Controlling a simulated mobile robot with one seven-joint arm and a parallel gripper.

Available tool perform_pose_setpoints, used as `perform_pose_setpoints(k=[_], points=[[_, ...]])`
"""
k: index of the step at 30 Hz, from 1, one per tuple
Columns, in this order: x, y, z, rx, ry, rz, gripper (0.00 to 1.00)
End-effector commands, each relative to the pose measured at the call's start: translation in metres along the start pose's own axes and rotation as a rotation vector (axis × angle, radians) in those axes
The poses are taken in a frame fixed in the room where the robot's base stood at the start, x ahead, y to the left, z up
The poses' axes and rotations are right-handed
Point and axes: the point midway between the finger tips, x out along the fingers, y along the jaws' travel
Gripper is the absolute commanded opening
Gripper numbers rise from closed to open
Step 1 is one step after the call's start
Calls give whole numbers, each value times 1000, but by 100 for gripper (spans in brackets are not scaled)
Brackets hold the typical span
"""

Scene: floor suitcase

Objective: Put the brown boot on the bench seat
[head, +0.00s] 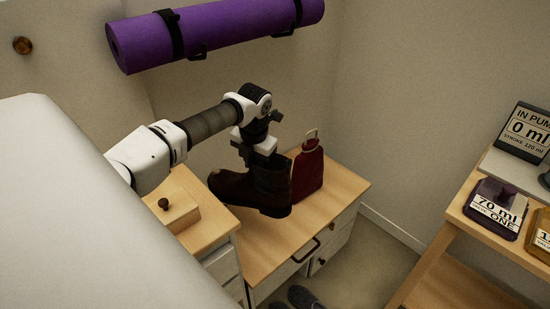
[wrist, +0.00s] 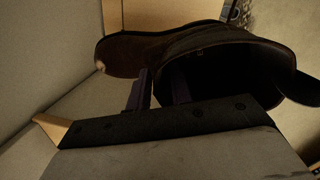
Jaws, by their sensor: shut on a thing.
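The brown boot (head: 268,188) is dark brown and upright in the head view, with its toe to the left, over the wooden bench seat (head: 275,238). I cannot tell whether its sole touches the seat. My gripper (head: 262,157) comes down from above and is shut on the upper edge of the boot shaft. In the wrist view the boot (wrist: 150,50) fills the upper middle, with its dark opening to the right. My gripper's fingers (wrist: 162,90) show there at the boot's edge, one apparently inside the opening.
A red bottle (head: 308,172) with a loop stands on the bench just right of the boot. A wooden block with a knob (head: 178,212) sits on the higher cabinet at left. A purple rolled mat (head: 215,30) hangs above. Grey shoes (head: 300,298) lie on the floor.

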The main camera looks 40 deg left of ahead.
Motion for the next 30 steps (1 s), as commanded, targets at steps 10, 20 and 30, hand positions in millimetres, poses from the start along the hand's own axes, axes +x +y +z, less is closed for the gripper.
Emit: perform_pose_setpoints(k=[10, 20, 30], points=[[86, -13, -9, 3, 0, -3, 0], [136, -18, -14, 3, -2, 0, 0], [172, -24, -18, 3, -1, -1, 0]])
